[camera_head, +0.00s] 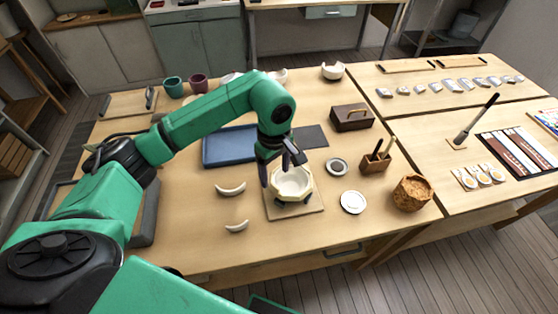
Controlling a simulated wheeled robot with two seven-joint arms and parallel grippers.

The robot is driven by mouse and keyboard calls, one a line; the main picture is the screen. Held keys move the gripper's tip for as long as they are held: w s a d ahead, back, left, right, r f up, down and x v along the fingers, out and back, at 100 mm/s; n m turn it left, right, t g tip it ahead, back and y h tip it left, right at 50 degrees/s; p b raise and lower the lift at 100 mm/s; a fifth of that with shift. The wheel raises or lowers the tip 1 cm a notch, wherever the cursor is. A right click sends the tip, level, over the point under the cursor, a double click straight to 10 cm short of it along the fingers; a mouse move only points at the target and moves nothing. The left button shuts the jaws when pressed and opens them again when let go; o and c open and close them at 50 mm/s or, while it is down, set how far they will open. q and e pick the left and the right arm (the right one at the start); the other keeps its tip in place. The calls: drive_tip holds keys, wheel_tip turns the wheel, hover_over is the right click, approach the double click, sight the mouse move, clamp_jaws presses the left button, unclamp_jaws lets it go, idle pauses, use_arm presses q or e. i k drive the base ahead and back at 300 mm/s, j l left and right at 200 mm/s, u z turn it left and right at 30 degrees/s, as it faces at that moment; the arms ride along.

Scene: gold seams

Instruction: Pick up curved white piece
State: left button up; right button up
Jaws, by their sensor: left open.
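Two curved white pieces lie on the table left of the bowl: one farther back (230,188) and one nearer the front edge (237,227). A white bowl (291,182) with an uneven rim sits in a dark-footed holder on a square wooden board (309,211). My left gripper (278,172) points down at the back left of the bowl, fingers apart, with no piece visible between them. Its fingers overlap the bowl in view; I cannot tell whether they touch it. My right gripper is not in view.
A blue tray (229,148) lies behind the pieces. A white disc (352,202), a dark-rimmed dish (337,166), a wooden tool holder (375,162) and a cork-like pot (411,193) stand right of the board. Bare tabletop surrounds the two curved pieces.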

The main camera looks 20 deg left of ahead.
sight(238, 191)
drive_tip(key=k+l, duration=0.8)
